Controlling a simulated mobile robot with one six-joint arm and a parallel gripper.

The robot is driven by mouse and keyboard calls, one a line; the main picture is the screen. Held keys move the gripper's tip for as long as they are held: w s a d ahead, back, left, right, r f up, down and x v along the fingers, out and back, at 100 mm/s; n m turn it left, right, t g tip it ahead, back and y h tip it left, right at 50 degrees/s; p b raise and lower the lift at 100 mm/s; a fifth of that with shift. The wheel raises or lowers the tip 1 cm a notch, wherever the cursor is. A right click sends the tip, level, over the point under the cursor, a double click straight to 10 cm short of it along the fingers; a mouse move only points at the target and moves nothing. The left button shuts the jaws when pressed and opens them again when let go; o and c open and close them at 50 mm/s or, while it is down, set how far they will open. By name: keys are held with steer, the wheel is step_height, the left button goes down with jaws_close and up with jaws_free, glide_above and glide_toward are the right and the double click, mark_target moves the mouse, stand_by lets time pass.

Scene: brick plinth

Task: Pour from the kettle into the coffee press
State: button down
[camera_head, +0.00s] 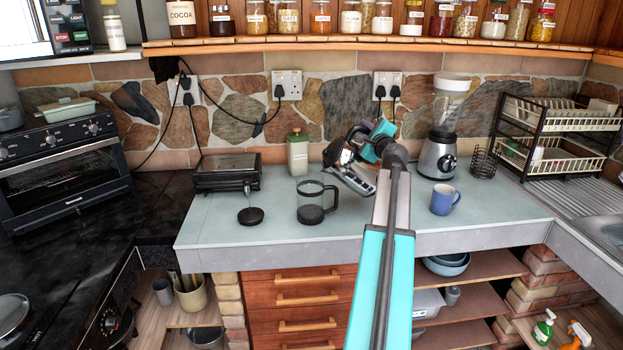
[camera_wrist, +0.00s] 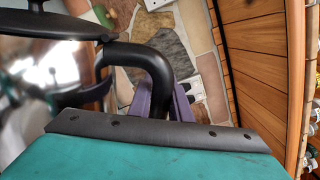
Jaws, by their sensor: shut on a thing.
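The kettle (camera_head: 348,176), shiny metal with black parts, is held tilted above the counter, just right of the coffee press. My gripper (camera_head: 362,148) is shut on its handle. The coffee press (camera_head: 313,199) stands upright, a clear cylinder with a black handle at its right and a dark layer at the bottom; its top looks open. In the wrist view, the black kettle handle (camera_wrist: 155,62) passes between the fingers of my gripper (camera_wrist: 160,105), with the shiny kettle body (camera_wrist: 45,70) at the left. I see no clear stream; the spout tip is hard to make out.
A black round lid-like piece (camera_head: 250,215) lies left of the press. A grill (camera_head: 226,172) and green canister (camera_head: 297,152) stand behind. A blender (camera_head: 437,155), blue mug (camera_head: 444,199) and dish rack (camera_head: 555,140) stand to the right. The counter's front left is clear.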

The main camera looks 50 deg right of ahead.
steer(key=shift+w, duration=0.25)
steer(key=shift+r, duration=0.15)
